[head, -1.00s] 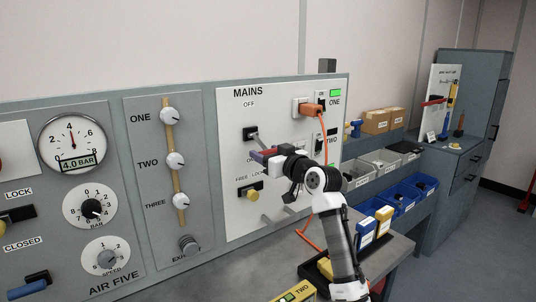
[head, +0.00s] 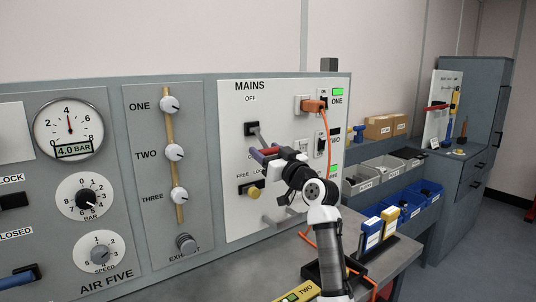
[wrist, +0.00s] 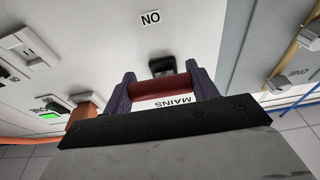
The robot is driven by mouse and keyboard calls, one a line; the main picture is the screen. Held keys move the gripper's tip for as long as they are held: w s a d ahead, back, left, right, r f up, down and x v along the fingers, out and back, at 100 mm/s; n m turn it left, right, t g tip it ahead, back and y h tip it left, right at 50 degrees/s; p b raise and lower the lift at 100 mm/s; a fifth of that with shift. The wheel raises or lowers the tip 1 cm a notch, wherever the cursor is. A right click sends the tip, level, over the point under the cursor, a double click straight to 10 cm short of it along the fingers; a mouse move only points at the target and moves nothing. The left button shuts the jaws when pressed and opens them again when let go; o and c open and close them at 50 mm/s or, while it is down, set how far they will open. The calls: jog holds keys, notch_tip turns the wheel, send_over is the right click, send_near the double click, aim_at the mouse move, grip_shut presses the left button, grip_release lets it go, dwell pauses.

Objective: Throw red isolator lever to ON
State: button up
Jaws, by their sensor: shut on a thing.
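The isolator lever on the white MAINS panel (head: 234,190) has a black pivot block (head: 251,129) below the OFF label. Its grey arm slopes down and out from the panel to the red grip (head: 271,150). My gripper (head: 264,155) is at that grip. In the wrist view, the purple fingers of my gripper (wrist: 163,88) are shut on the red grip (wrist: 157,91), one at each end. The ON label (wrist: 150,18) appears upside down beyond them. In the head view, the gripper partly hides the ON label.
An orange plug (head: 313,105) with a hanging orange cable (head: 328,145) is right of the lever. A yellow knob (head: 253,191) sits just below my gripper. Blue and yellow packs (head: 371,232) stand on the bench at right. Bins (head: 425,190) line the shelf beyond.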

jog(key=o, duration=1.4)
jog(key=shift+s+f, duration=0.1)
jog(key=b+v, duration=0.4)
jog(key=v, duration=0.9)
jog(key=shift+s+d, duration=0.2)
jog(key=shift+s, duration=0.1)
